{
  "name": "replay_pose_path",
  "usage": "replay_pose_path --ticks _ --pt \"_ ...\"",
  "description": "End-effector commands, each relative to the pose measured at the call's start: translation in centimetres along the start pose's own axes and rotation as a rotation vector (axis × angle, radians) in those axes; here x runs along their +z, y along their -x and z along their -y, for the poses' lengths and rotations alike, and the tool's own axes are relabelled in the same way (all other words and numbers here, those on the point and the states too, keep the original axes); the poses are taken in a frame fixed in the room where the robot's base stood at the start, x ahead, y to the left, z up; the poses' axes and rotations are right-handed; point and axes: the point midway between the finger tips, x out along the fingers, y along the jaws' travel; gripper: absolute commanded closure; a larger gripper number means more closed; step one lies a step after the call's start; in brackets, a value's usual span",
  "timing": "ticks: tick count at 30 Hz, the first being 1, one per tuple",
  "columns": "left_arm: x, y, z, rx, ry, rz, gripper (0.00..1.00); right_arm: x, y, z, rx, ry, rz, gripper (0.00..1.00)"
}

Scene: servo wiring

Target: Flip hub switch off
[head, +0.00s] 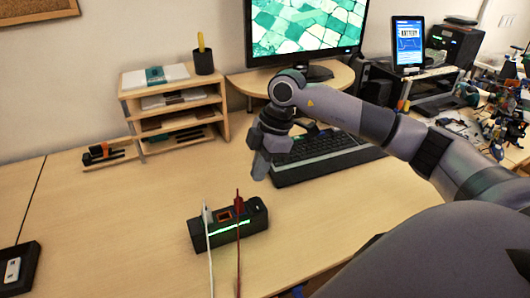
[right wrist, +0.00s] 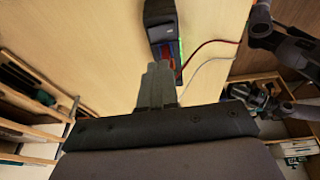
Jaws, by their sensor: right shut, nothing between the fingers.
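The hub (head: 254,218) is a long black block on the desk, with a lit green strip along its front. A small orange-edged square, which looks like its switch (head: 226,215), sits on top between a white plug and a red plug. My right gripper (head: 260,168) is shut and empty, pointing down above the desk, behind and above the hub and apart from it. In the right wrist view the hub (right wrist: 160,14) lies beyond the shut fingertips (right wrist: 158,68), which partly cover its near end. The switch's position is too small to tell. My left gripper is not recognisable in either view.
A white cable (head: 209,255) and a red cable (head: 238,250) run from the hub towards the front. A keyboard (head: 325,158) lies behind right, near the arm. A wooden shelf (head: 140,122) stands at the back left.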

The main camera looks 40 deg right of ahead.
Motion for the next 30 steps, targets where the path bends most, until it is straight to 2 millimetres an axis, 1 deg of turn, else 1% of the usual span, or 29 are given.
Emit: replay_pose_path --ticks 1,3,6,10,15,26,30 --pt "0.0 0.1 0.0 0.000 0.000 0.000 0.57 0.0 -1.2 0.1 -0.005 0.000 0.000 1.00" --pt "-0.1 0.1 0.0 0.000 0.000 0.001 0.57 0.0 -2.6 0.1 -0.004 0.000 -0.001 1.00" --pt "-0.2 0.2 0.0 0.000 0.000 0.001 0.57 0.4 -4.3 0.0 -0.003 -0.001 0.001 1.00" --pt "-0.2 0.2 0.0 0.000 0.000 0.001 0.57 0.8 -5.8 -0.2 -0.002 -0.001 0.000 1.00" --pt "-0.2 0.2 0.0 0.000 0.000 0.001 0.57 1.1 -6.7 -0.3 0.001 0.001 0.000 1.00" --pt "-0.2 0.3 0.0 0.000 0.000 0.002 0.57 1.1 -6.9 -0.3 0.000 0.001 0.000 1.00" --pt "-0.5 0.5 0.0 0.000 0.000 0.003 0.57 1.3 -7.6 -0.4 -0.001 0.001 -0.002 1.00"
